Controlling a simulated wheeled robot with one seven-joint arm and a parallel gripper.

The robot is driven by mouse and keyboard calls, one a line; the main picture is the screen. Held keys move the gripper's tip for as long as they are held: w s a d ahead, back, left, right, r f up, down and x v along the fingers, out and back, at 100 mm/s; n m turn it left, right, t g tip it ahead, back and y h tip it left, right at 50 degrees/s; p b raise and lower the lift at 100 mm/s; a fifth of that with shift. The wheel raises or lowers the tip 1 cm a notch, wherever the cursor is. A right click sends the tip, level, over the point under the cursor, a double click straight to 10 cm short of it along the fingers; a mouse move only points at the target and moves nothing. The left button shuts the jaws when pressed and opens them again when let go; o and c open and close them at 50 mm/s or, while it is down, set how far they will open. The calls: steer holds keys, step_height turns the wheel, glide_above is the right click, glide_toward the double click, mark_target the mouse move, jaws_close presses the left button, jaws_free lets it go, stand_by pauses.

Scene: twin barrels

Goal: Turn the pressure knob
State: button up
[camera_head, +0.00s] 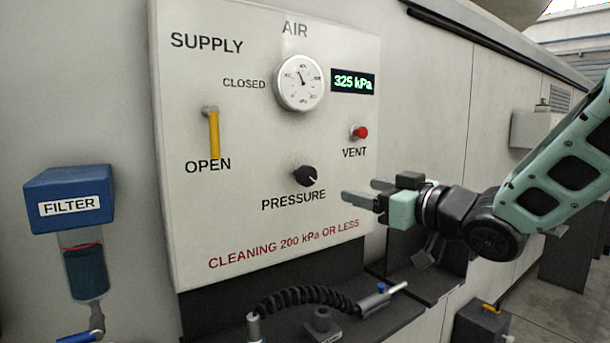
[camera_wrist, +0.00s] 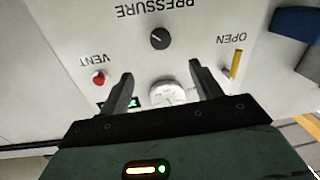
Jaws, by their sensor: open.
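The black pressure knob (camera_head: 304,175) sits on the white air panel (camera_head: 250,235), above the word PRESSURE. In the wrist view, which shows the panel upside down, the knob (camera_wrist: 160,39) lies beyond my fingertips, roughly between their lines. My gripper (camera_head: 362,193) is open and empty, to the right of the knob in the head view and apart from it. Both fingers of my gripper (camera_wrist: 160,68) show in the wrist view. The round gauge (camera_head: 299,82) has a dark needle, and the green display (camera_head: 353,82) reads 325 kPa.
A red vent button (camera_head: 360,132) is above and right of the knob. A yellow supply handle (camera_head: 213,134) hangs down at the left. A blue filter (camera_head: 70,198) stands left of the panel. A black coiled hose (camera_head: 305,296) runs along the ledge below.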

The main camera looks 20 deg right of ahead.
mark_target(310, 178)
steer(key=p+x, duration=1.3)
steer(key=x, duration=0.4)
steer(key=c, duration=1)
